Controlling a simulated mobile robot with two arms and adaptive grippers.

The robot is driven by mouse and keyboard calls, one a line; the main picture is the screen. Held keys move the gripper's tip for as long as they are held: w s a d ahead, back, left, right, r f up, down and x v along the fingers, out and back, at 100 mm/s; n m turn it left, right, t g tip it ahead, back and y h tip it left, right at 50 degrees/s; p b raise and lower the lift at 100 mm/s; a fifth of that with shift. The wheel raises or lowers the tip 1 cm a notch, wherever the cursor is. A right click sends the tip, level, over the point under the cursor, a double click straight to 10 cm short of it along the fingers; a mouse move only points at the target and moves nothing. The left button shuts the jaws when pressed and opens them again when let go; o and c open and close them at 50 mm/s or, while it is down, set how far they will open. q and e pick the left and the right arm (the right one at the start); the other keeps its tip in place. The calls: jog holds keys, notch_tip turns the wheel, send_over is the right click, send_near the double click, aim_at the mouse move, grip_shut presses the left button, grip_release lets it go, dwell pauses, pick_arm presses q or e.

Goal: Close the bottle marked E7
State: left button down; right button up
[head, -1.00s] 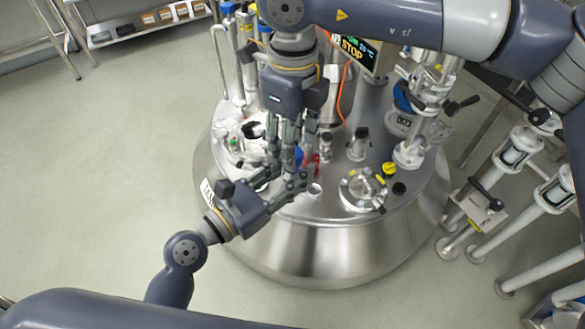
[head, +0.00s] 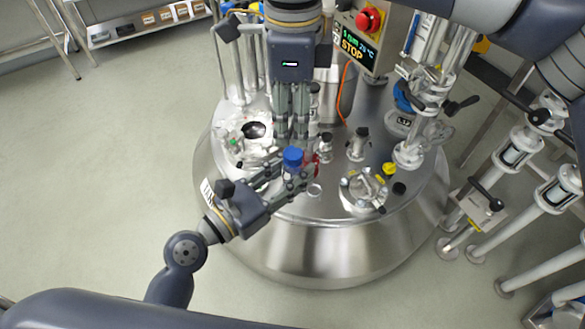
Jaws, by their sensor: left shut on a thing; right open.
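A bottle with a blue screw cap (head: 293,157) is between the fingers of my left gripper (head: 297,171), above the front part of the steel vessel lid. The cap shows from above on top of the bottle; whether it is tight cannot be told. The bottle's body is mostly hidden by the fingers, and no E7 mark is readable. My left gripper is shut on this bottle. My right gripper (head: 291,134) points down behind and above the cap; it is open, its fingers apart from the cap and empty.
The round steel vessel (head: 310,245) fills the middle. A clear bag-like item with a black round opening (head: 255,130) lies at left. A round glass port (head: 362,190), a yellow cap (head: 389,169) and several valves stand at right. A red item (head: 314,160) is beside the bottle.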

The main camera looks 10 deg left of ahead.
aim_at(293, 152)
jog(key=shift+r+n, duration=0.5)
jog(key=shift+n, duration=0.6)
jog(key=shift+f, duration=4.05)
grip_shut()
jog(key=shift+o, duration=0.6)
grip_release()
